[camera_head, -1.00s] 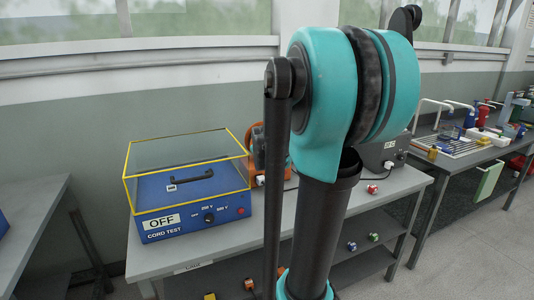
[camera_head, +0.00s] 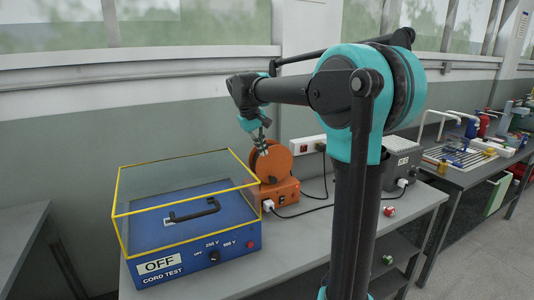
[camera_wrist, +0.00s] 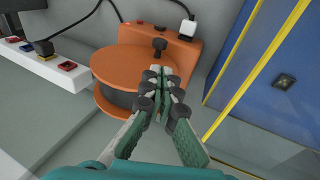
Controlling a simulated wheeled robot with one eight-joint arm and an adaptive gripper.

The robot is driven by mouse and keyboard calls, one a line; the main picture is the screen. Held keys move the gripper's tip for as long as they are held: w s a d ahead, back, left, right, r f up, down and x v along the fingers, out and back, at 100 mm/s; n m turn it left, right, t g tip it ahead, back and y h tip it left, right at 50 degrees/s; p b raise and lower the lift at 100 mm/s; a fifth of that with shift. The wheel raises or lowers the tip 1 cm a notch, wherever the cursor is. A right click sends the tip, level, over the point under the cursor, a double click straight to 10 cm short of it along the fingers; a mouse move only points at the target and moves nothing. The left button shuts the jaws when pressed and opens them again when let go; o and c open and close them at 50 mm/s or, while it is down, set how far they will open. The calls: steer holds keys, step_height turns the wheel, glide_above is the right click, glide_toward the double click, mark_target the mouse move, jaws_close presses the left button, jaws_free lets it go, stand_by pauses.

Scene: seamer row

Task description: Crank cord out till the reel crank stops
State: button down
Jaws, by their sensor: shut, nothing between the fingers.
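The orange cord reel (camera_head: 273,168) stands on the grey bench, right of the blue cord test box. In the wrist view its round orange disc (camera_wrist: 125,68) fills the middle, with a dark knob (camera_wrist: 159,45) near the disc's far edge, beside the orange base. My gripper (camera_head: 263,146) is at the reel's upper left in the head view. In the wrist view my gripper (camera_wrist: 160,75) is shut and empty, its fingertips over the disc's edge on the knob's near side. I cannot tell whether the fingers touch the disc or knob.
The cord test box (camera_head: 190,225) with its yellow-edged clear cover stands close beside the reel and reads OFF. A power strip (camera_head: 308,145) is behind the reel. A grey box (camera_head: 401,160) and dark cables lie to the right.

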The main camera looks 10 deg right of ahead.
mark_target(275, 178)
steer(key=x, duration=1.1)
steer(key=shift+f, duration=0.45)
steer(key=shift+w+f+t+h, duration=0.1)
steer(key=shift+f+t+h, duration=0.25)
steer(key=shift+h, duration=0.45)
steer(key=shift+f+h, duration=0.15)
steer(key=shift+h, duration=0.35)
steer(key=shift+w+d+f, duration=0.2)
steer(key=shift+d+f, duration=0.5)
steer(key=shift+f, duration=0.05)
steer(key=shift+w+d+f, duration=0.15)
steer(key=shift+d+f, duration=0.2)
steer(key=shift+d, duration=0.2)
steer(key=shift+w+d+f+t+h, duration=0.1)
steer(key=shift+d+t+h, duration=0.2)
steer(key=shift+h, duration=0.5)
